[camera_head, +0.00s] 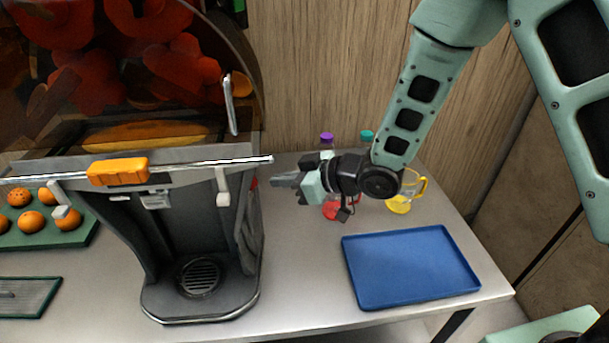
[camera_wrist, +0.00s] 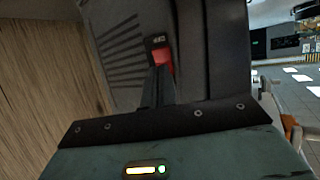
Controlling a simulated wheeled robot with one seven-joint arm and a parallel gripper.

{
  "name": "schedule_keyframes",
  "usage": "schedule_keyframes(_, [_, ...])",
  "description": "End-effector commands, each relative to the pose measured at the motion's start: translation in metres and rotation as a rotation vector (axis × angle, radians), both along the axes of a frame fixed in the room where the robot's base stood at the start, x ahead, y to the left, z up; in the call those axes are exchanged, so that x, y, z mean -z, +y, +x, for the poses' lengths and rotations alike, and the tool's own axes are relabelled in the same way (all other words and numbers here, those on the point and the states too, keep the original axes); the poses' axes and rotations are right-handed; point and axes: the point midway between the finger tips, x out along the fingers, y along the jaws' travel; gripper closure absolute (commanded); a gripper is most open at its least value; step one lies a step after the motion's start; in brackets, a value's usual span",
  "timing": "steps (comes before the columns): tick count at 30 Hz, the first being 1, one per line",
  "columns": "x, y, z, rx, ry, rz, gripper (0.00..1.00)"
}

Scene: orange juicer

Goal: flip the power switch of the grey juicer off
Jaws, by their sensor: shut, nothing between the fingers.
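The grey juicer (camera_head: 185,230) stands on the left half of the metal table, with an orange handle (camera_head: 118,171) on a bar across its front. Its red power switch (camera_wrist: 162,58) shows in the wrist view on the juicer's side panel, beside vent slots; a small black label sits just above it. A bit of red also shows on the juicer's right side in the head view. My gripper (camera_head: 275,181) is shut and empty, pointing left at that side. In the wrist view its fingertips (camera_wrist: 158,72) are at the lower edge of the switch; I cannot tell whether they touch.
A blue tray (camera_head: 410,267) lies right of the juicer. A yellow jug (camera_head: 400,204) and bottles with purple (camera_head: 327,138) and teal (camera_head: 367,136) caps stand behind my wrist. Oranges (camera_head: 31,221) lie on a green board at left. A wooden wall stands close behind.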

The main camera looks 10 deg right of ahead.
Motion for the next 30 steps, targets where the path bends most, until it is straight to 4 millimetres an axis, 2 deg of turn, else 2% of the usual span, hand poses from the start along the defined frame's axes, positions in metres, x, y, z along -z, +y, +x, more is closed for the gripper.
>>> schedule_keyframes(4, [0.009, 0.021, 0.012, -0.002, 0.0, 0.0, 1.0])
schedule_keyframes(10, [0.017, 0.035, 0.021, -0.001, 0.001, -0.001, 1.0])
schedule_keyframes(23, [0.019, 0.038, 0.024, 0.0, -0.001, 0.001, 1.0])
schedule_keyframes(30, [0.032, 0.042, 0.026, 0.002, -0.038, 0.064, 1.0])
